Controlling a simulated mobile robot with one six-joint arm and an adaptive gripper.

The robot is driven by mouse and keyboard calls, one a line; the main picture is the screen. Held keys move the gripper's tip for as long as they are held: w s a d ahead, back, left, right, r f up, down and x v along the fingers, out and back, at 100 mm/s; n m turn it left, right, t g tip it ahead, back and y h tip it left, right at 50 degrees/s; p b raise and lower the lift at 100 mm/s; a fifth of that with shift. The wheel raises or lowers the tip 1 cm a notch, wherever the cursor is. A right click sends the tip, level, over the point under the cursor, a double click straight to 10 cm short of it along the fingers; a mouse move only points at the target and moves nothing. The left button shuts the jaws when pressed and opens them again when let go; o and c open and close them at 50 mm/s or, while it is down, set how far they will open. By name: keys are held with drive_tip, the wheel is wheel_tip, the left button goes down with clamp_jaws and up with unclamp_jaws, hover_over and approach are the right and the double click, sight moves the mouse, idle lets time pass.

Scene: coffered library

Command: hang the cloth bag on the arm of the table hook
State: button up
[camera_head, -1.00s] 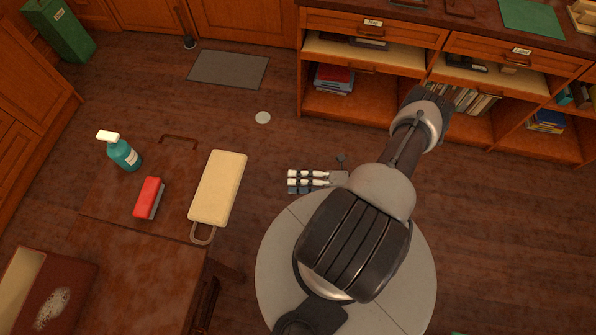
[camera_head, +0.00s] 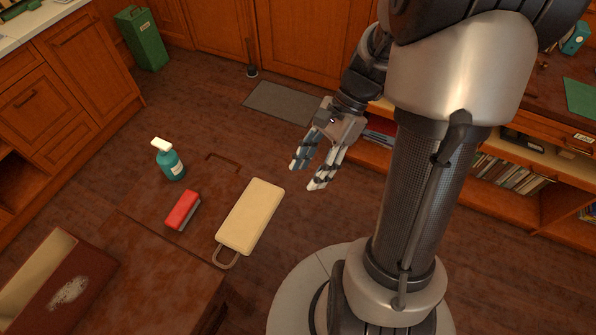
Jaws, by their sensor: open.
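My gripper (camera_head: 308,176) is open and empty. In the picture it is above and to the right of the bag, apart from it, with its fingers pointing down and left.
A teal spray bottle (camera_head: 169,160) and a red brush-like block (camera_head: 183,209) stand left of the bag. An open brown box (camera_head: 88,262) is at the lower left. A green bin (camera_head: 141,38) and a grey mat (camera_head: 283,102) are on the floor. Shelves with books (camera_head: 497,175) line the right.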

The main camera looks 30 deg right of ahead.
drive_tip(key=s+a+r+n+t+h, duration=0.3)
drive_tip(key=r+n, duration=0.3)
drive_tip(key=n, duration=0.2)
drive_tip(key=s+a+r+n+t+h, duration=0.3)
drive_tip(key=s+a+r+n, duration=0.1)
drive_tip(key=r+n, duration=0.3)
drive_tip(key=shift+s+a+r+n+h, duration=0.3)
drive_tip(key=shift+s+n, duration=0.1)
drive_tip(key=shift+n, duration=0.6)
drive_tip(key=shift+o, duration=0.4)
drive_tip(key=shift+f, duration=0.1)
